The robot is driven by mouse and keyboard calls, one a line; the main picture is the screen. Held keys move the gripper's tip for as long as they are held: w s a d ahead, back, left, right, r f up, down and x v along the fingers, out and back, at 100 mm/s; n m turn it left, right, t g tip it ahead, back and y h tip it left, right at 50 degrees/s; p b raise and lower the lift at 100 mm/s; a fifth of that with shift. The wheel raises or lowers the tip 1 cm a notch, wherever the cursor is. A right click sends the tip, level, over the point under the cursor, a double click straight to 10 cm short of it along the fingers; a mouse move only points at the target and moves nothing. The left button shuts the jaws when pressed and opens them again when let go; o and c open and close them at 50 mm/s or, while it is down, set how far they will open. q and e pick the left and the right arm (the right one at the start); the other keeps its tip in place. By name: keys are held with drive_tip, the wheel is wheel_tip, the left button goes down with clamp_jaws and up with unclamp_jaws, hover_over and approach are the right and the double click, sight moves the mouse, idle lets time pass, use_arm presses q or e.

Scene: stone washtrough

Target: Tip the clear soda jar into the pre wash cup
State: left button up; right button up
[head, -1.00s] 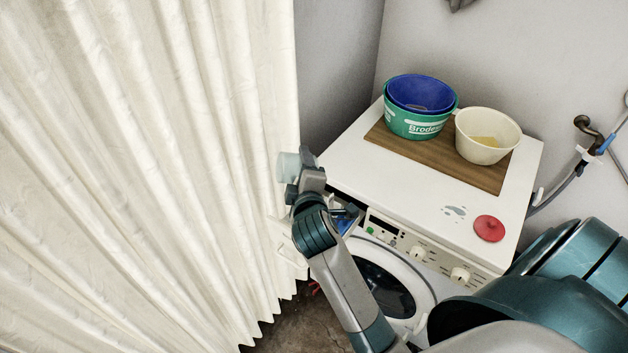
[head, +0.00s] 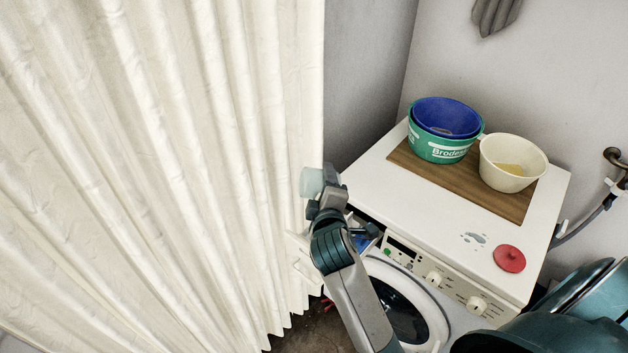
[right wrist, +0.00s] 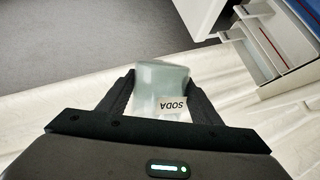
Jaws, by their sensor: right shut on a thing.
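My right gripper (head: 327,186) is shut on the clear soda jar (head: 311,182), beside the curtain and left of the washing machine's front corner. In the right wrist view the jar (right wrist: 163,76) sits between the two fingers of the gripper (right wrist: 162,95), and its SODA label reads upside down. I cannot tell its tilt or contents. The detergent drawer (head: 364,236) is pulled out, partly hidden behind my right arm. It shows at upper right in the right wrist view (right wrist: 262,52), apart from the jar. I cannot single out the pre wash cup. My left gripper is not in view.
A pale curtain (head: 160,170) hangs close on the left. On the white washing machine (head: 430,228) are a wooden board (head: 455,180), nested blue (head: 445,108) and green (head: 432,148) tubs, a cream bowl (head: 508,178) and a red lid (head: 509,258).

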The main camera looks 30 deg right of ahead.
drive_tip(key=d+f+m+g+h+p, duration=0.1)
drive_tip(key=d+f+m+h+p, duration=0.1)
drive_tip(key=d+f, duration=0.4)
wheel_tip(320, 180, down, 5)
drive_tip(key=shift+s+r+m+g+h+p, duration=0.1)
drive_tip(key=shift+s+m+g+h+p, duration=0.15)
drive_tip(key=shift+h+p, duration=0.25)
drive_tip(key=m, duration=0.1)
drive_tip(key=m+y, duration=0.1)
drive_tip(key=m, duration=0.1)
drive_tip(key=shift+d+r, duration=0.15)
drive_tip(key=shift+r, duration=0.05)
